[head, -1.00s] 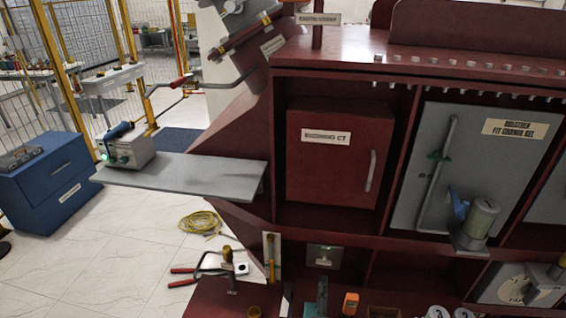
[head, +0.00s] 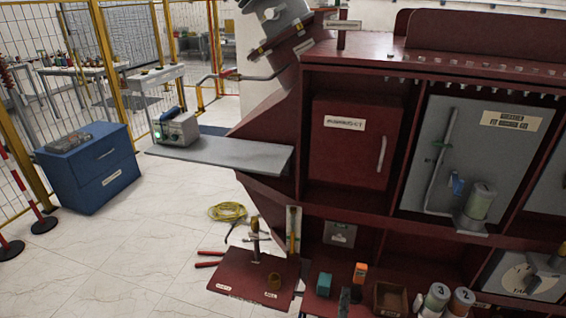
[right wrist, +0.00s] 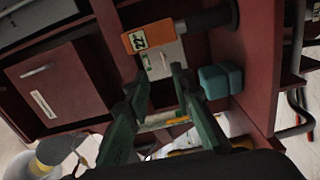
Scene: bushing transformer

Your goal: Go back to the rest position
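The task names no object. In the right wrist view my right gripper (right wrist: 162,72) has dark green fingers with a gap between the tips, and nothing is held in it. A teal block (right wrist: 220,80) is to the right of the fingers and an orange tool with a tag (right wrist: 150,38) lies beyond the tips. In the head view a dark piece at the bottom, between the teal block (head: 324,284) and the orange item (head: 360,270), looks like part of my right gripper (head: 345,300); its tips are not clear there. My left gripper is not in view.
The dark red transformer cabinet (head: 425,52) fills the right side. A grey shelf (head: 225,155) juts left, carrying a grey device (head: 177,130). A low red board (head: 245,280) holds tools. A yellow coil (head: 228,211) lies on the floor. A blue cabinet (head: 90,175) stands left; floor between is clear.

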